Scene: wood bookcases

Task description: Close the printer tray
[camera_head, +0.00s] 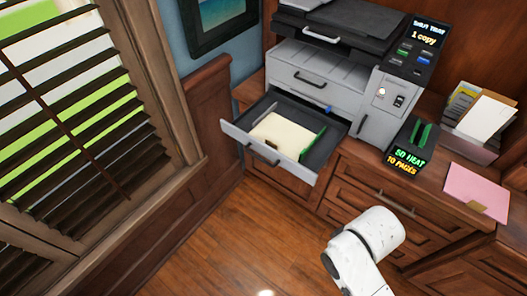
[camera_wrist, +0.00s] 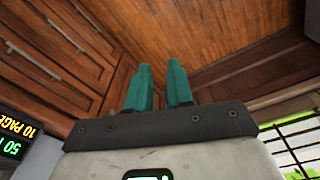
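The grey printer (camera_head: 318,70) stands on the wooden cabinet. Its lower tray (camera_head: 238,137) is pulled far out toward the lower left and holds a stack of cream paper (camera_head: 285,134) beside a green guide. A dark handle is on the tray's front. The drawer above the tray is shut. My gripper (camera_wrist: 160,68) shows in the wrist view as two teal fingers with a narrow gap between them and nothing in it. In the head view I see a white part of my arm in front of the cabinet, right of the tray, but cannot make out the fingers. The tray does not show clearly in the wrist view.
A dark device (camera_head: 408,148) with a lit display stands right of the printer; its display also shows in the wrist view (camera_wrist: 12,140). Pink paper (camera_head: 476,192) and a paper holder (camera_head: 475,125) are on the cabinet top. Floor (camera_head: 235,235) left of my arm is clear.

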